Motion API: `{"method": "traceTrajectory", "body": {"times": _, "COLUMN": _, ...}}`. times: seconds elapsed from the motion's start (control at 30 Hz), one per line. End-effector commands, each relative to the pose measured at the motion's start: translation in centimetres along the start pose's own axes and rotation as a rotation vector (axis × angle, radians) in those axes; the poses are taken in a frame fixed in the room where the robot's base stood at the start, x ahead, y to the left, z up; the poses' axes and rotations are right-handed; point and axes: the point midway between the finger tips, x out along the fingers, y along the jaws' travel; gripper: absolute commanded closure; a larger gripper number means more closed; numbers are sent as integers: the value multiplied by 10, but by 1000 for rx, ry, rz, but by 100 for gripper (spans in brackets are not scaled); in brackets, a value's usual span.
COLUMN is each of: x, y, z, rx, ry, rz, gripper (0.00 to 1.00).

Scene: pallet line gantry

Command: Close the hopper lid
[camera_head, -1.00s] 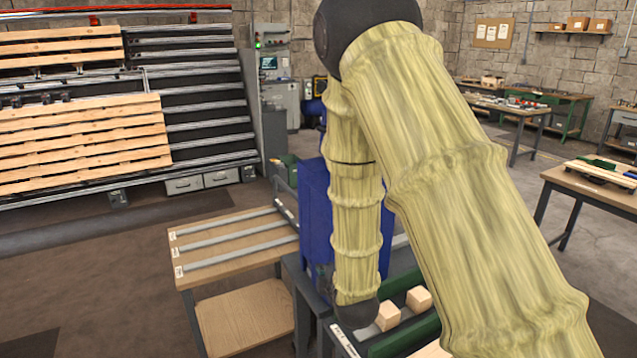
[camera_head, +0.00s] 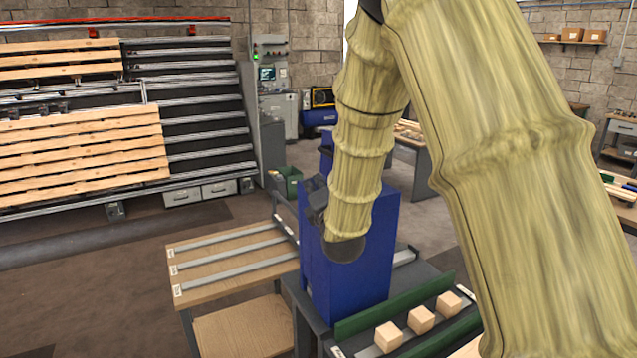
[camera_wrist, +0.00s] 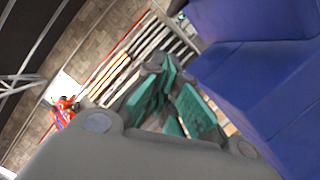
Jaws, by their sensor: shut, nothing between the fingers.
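The blue hopper (camera_head: 372,262) stands on a dark bench in the middle of the head view. My arm hangs in front of it and covers part of its front and top. A smaller blue piece (camera_head: 326,158) shows just above the hopper's top edge; I cannot tell whether it is the lid. My gripper (camera_wrist: 172,92) is shut and empty, its green pads visible in the wrist view. In the head view my gripper (camera_head: 315,196) is at the hopper's upper left, partly hidden. Blue faces of the hopper (camera_wrist: 265,85) fill the wrist view's right side, close beside the fingers; contact is unclear.
Several wooden blocks (camera_head: 421,319) sit between green rails (camera_head: 395,305) right of the hopper. A low wooden table (camera_head: 230,258) with metal strips stands to its left. A pallet rack (camera_head: 205,115) is at the back left. Open floor lies at the left front.

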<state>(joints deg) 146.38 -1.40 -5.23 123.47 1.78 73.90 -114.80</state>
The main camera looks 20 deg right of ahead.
Motion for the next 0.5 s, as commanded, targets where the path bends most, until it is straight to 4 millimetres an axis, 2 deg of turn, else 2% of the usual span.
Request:
{"method": "traceTrajectory", "body": {"times": 0.37, "x": 63, "y": 2, "z": 4, "rx": 2, "ry": -3, "rz": -3, "gripper": 100}}
{"method": "traceTrajectory", "body": {"times": 0.5, "x": 66, "y": 2, "z": 18, "rx": 2, "ry": -3, "rz": -3, "gripper": 100}}
